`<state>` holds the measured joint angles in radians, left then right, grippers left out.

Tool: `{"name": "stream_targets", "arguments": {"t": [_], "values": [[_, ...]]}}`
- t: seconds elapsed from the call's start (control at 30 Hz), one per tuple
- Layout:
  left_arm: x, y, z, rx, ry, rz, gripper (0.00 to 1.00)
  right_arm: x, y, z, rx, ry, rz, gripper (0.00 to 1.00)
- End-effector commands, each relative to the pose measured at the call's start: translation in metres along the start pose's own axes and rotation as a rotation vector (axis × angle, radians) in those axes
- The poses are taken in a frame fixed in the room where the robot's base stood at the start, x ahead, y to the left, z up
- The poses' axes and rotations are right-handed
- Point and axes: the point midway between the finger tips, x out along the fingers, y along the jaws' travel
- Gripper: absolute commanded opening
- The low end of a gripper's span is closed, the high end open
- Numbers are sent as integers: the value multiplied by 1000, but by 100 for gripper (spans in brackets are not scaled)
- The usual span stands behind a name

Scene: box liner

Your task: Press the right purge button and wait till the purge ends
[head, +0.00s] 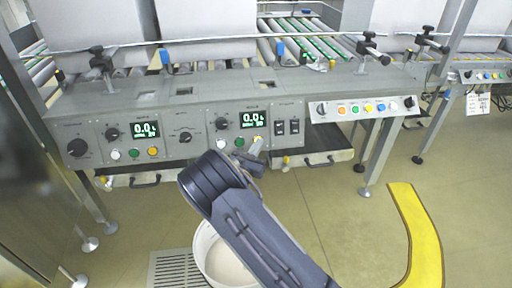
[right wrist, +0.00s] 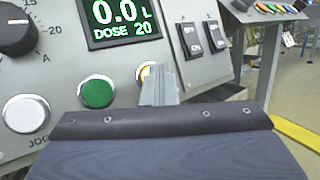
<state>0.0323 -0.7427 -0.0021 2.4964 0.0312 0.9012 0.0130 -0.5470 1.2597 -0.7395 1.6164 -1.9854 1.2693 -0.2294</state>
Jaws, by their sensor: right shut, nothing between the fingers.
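The right control panel (head: 232,122) has a display (head: 254,120) reading 0.0 with DOSE 20 in the right wrist view (right wrist: 122,20). Below it are a white button (right wrist: 26,113), a green button (right wrist: 97,91) and a yellow button (right wrist: 143,72), whose label is hidden. My right gripper (head: 257,147) is shut and empty, its tips at the yellow button. In the right wrist view its fingers (right wrist: 160,82) cover much of that button. I cannot tell whether they touch or press it. My left gripper is not in view.
A white bucket (head: 203,240) with pale contents stands below, beside a floor grate (head: 172,272). Two dark rocker switches (right wrist: 202,38) sit right of the gripper. A left panel (head: 130,138) has its own display and buttons. A yellow floor strip (head: 420,235) curves at right.

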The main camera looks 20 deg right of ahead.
Motion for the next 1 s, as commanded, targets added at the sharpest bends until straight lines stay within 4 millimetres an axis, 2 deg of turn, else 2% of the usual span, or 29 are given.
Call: {"name": "stream_targets", "arguments": {"t": [1.0], "values": [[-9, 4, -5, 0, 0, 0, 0, -12, -8, 9, 0, 0, 1, 0]]}}
